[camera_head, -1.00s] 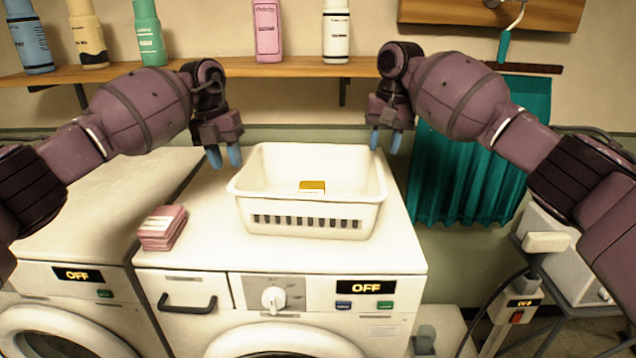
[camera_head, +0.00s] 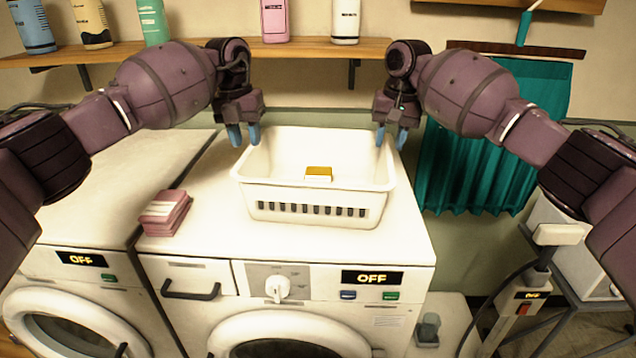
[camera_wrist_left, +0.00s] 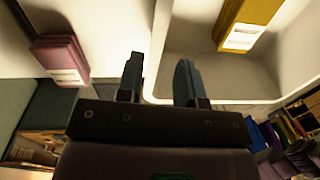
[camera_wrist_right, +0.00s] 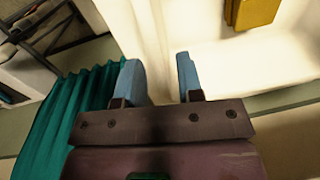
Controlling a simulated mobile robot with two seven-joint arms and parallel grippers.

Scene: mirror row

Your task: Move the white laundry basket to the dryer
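The white laundry basket (camera_head: 300,192) stands upright on the right-hand machine (camera_head: 411,250), with a yellow and white box (camera_head: 318,173) inside. My left gripper (camera_head: 244,135) is open at the basket's left rim. In the left wrist view the basket's rim (camera_wrist_left: 158,50) runs between its fingers (camera_wrist_left: 157,80). My right gripper (camera_head: 391,137) is open at the right rear rim. In the right wrist view the basket's wall (camera_wrist_right: 155,35) appears between its fingers (camera_wrist_right: 160,78). I cannot tell whether the fingertips reach below the rim. The left-hand machine (camera_head: 110,185) has a bare top; both displays read OFF.
A stack of pink cloths (camera_head: 165,213) lies left of the basket, near the gap between the machines. A shelf (camera_head: 290,50) with several bottles runs behind. A teal curtain (camera_head: 470,165) hangs at right, near my right arm.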

